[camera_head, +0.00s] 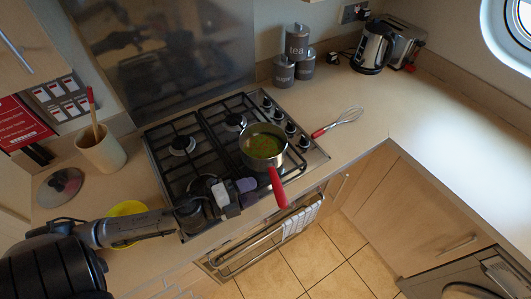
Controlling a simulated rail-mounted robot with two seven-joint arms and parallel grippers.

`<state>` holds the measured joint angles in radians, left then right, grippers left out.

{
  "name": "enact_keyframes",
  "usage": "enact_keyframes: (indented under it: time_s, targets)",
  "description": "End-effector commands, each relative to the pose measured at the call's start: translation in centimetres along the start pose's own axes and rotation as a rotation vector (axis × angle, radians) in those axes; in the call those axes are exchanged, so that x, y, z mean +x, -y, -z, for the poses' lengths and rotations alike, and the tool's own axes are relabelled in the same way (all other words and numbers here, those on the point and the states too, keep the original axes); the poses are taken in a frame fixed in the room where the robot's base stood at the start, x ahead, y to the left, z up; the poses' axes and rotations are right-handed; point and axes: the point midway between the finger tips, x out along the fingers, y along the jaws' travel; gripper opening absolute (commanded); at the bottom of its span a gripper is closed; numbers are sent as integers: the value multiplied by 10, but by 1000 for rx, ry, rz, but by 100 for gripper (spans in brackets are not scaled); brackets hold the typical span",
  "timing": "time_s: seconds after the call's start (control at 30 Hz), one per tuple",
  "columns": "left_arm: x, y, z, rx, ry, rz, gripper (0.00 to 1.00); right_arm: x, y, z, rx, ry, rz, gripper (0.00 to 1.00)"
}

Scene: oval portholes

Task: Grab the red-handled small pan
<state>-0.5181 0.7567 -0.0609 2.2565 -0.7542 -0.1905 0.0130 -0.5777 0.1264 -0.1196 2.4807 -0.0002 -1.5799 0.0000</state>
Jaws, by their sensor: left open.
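The small pan (262,148) stands on the front right part of the gas hob, with greenish-yellow contents inside. Its red handle (277,187) points toward the front edge of the counter. My left gripper (247,192) is open and empty, over the front of the hob to the left of the red handle. Its fingers point right toward the handle, and a gap shows between them and it. My right gripper is not in view.
The gas hob (183,170) has black grates. A red-handled whisk (340,122) lies to its right. A yellow bowl (126,209) is partly hidden behind my left arm. A utensil pot (102,150) and glass lid (60,187) stand left.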

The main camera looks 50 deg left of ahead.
Motion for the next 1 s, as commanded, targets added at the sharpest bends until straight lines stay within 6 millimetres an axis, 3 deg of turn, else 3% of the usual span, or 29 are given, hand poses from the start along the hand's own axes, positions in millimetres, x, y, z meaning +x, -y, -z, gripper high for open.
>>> enact_keyframes:
  time_s: [0.2,0.57,1.0]
  targets:
    - [22,1,0,-1,0,2,52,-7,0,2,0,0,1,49]
    - [36,0,0,-1,2,1,52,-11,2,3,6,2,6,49]
    - [79,-4,1,-2,1,1,52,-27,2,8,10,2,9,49]
